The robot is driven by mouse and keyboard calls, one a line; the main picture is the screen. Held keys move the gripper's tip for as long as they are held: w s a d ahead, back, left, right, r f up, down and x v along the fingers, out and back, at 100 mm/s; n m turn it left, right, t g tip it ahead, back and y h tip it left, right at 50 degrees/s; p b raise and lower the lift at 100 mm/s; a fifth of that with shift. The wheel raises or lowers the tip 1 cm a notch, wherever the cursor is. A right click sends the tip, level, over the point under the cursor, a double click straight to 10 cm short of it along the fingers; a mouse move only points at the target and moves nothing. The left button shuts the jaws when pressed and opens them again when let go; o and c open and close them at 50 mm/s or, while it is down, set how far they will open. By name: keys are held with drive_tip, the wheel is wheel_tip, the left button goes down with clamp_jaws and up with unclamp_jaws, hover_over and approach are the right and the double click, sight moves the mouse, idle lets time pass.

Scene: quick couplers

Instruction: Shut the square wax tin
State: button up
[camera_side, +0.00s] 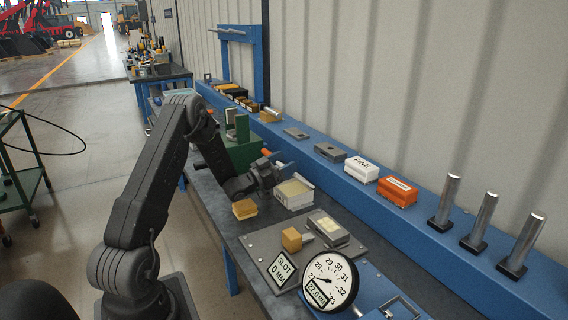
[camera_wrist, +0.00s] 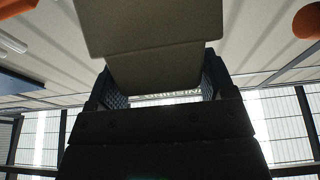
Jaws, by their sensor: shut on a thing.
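The square wax tin (camera_side: 293,193) is a pale, low box on the bench, with yellowish wax showing in its open top. My gripper (camera_side: 276,174) is at the tin's far left edge in the side view. In the wrist view my gripper (camera_wrist: 160,88) is shut on a pale, flat-faced piece (camera_wrist: 155,68) that fills the space between its fingers. This piece looks like the tin's lid, but the arm hides where it meets the tin. Partly covered lettering shows behind it.
A yellow block (camera_side: 244,209) lies just left of the tin. In front, a grey plate (camera_side: 268,240) carries another block and a pale box (camera_side: 328,228). A round dial (camera_side: 330,282) stands nearer. White (camera_side: 361,170) and orange (camera_side: 397,190) boxes sit on the blue ledge.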

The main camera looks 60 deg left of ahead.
drive_tip(key=o, duration=0.8)
drive_tip(key=shift+d+f, duration=0.1)
drive_tip(key=shift+f, duration=0.35)
drive_tip(key=o, duration=0.4)
drive_tip(key=shift+r, duration=0.15)
drive_tip(key=shift+o, duration=0.2)
drive_tip(key=shift+r, duration=0.5)
wheel_tip(320, 180, up, 3)
drive_tip(key=shift+r, duration=0.1)
drive_tip(key=s+a+r, duration=0.5)
drive_tip(key=s+r, duration=0.2)
drive_tip(key=s, duration=0.3)
drive_tip(key=shift+s+a, duration=0.15)
drive_tip(key=shift+a, duration=0.2)
drive_tip(key=shift+c, duration=0.2)
